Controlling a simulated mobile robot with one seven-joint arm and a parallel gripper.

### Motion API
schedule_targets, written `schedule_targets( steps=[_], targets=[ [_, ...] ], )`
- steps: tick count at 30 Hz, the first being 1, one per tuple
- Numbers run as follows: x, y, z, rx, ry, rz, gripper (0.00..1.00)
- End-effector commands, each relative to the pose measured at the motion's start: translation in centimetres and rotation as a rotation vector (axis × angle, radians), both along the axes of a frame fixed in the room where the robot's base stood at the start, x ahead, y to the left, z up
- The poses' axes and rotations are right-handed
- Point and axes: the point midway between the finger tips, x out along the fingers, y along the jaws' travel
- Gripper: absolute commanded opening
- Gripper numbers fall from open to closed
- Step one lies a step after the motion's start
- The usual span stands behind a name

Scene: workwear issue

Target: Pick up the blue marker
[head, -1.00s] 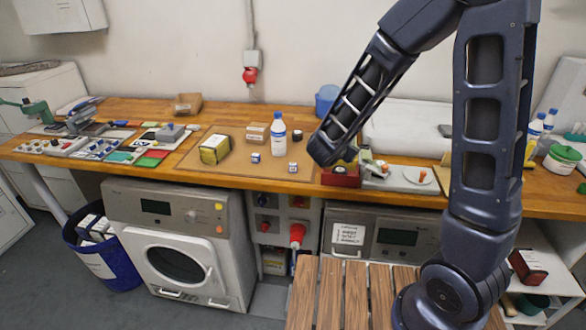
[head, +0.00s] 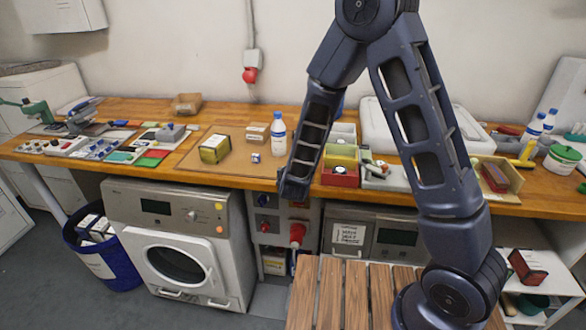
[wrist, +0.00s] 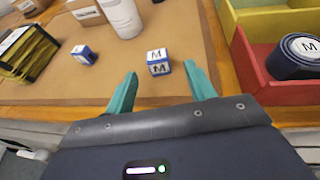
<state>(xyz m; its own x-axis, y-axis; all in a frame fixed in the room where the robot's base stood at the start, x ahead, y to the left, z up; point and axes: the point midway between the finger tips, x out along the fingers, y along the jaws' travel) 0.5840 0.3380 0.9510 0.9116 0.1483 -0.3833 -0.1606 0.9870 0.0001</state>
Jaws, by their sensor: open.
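Two small blue cubes with white faces lie on the brown mat (wrist: 115,85). One blue cube (wrist: 158,62), marked M on white, lies just ahead of and between my fingertips in the wrist view; its lower face looks dark blue. The other blue cube (wrist: 83,54) lies further left and also shows in the head view (head: 255,158). I cannot tell which is the blue marker; no pen shape shows. My gripper (wrist: 160,72) is open and empty, its teal fingers apart. In the head view my arm hides the nearer cube.
A white bottle (wrist: 122,15) and a cardboard box (wrist: 88,12) stand beyond. A yellow-black pack (wrist: 25,55) is at left. A red bin (wrist: 270,95) holding a dark roll (wrist: 296,56) stands close on the right. Bare mat lies between the cubes.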

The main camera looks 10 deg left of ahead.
Motion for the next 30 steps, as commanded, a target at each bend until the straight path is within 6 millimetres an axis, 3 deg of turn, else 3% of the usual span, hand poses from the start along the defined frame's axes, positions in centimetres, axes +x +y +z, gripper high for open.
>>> schedule_targets(
  steps=[8, 18, 25, 30],
  targets=[
    [1.8, 0.3, -0.6, 0.000, -0.001, -0.001, 0.55],
    [5.5, 1.2, -2.1, 0.000, -0.001, -0.001, 0.55],
    [5.6, 1.2, -2.1, 0.000, -0.001, 0.000, 0.55],
    [5.6, 1.2, -2.1, 0.000, -0.001, 0.000, 0.21]
  ],
)
